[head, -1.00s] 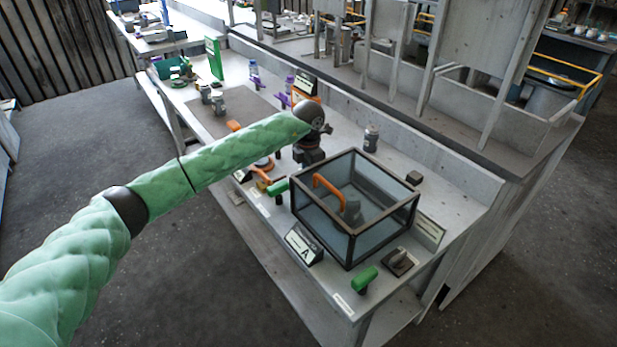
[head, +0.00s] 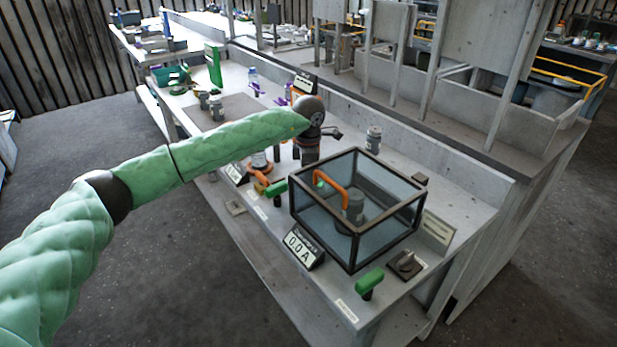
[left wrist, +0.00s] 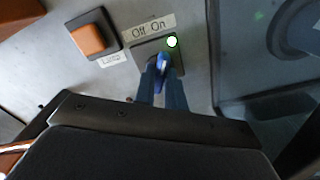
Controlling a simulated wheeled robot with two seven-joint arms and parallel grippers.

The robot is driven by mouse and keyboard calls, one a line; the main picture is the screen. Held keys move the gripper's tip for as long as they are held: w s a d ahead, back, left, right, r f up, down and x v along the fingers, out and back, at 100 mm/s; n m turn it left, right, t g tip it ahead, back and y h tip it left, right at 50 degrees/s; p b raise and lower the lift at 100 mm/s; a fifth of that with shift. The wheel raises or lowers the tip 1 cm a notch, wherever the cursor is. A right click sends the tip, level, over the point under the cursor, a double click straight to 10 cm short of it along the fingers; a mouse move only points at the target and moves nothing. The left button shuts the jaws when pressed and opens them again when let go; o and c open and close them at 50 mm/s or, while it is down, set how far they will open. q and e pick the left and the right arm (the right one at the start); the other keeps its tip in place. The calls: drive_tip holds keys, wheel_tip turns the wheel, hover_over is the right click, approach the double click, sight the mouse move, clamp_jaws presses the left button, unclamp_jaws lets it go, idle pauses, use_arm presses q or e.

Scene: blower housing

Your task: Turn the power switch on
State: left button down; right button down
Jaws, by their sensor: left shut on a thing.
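The power switch (left wrist: 162,62) has a blue lever on a dark plate under a label (left wrist: 150,27) reading "Off On" in the left wrist view. A small green light (left wrist: 172,41) glows on the plate beside the lever, near the word "On". My left gripper (left wrist: 163,78) is shut on the lever, a finger on either side. In the head view my left gripper (head: 308,156) points down at the bench behind the glass box; its fingertips and the switch cannot be made out there. My right gripper is in neither view.
A glass box (head: 357,208) with a dark frame stands close to the right of my gripper. In front of it a display (head: 303,247) reads "0.0 A". An orange button (left wrist: 90,38) sits left of the switch. A can (head: 373,139) stands behind the box.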

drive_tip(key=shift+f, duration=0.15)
use_arm(q)
drive_tip(key=shift+r, duration=0.1)
drive_tip(key=c, duration=1.5)
unclamp_jaws()
drive_tip(key=shift+o, duration=0.2)
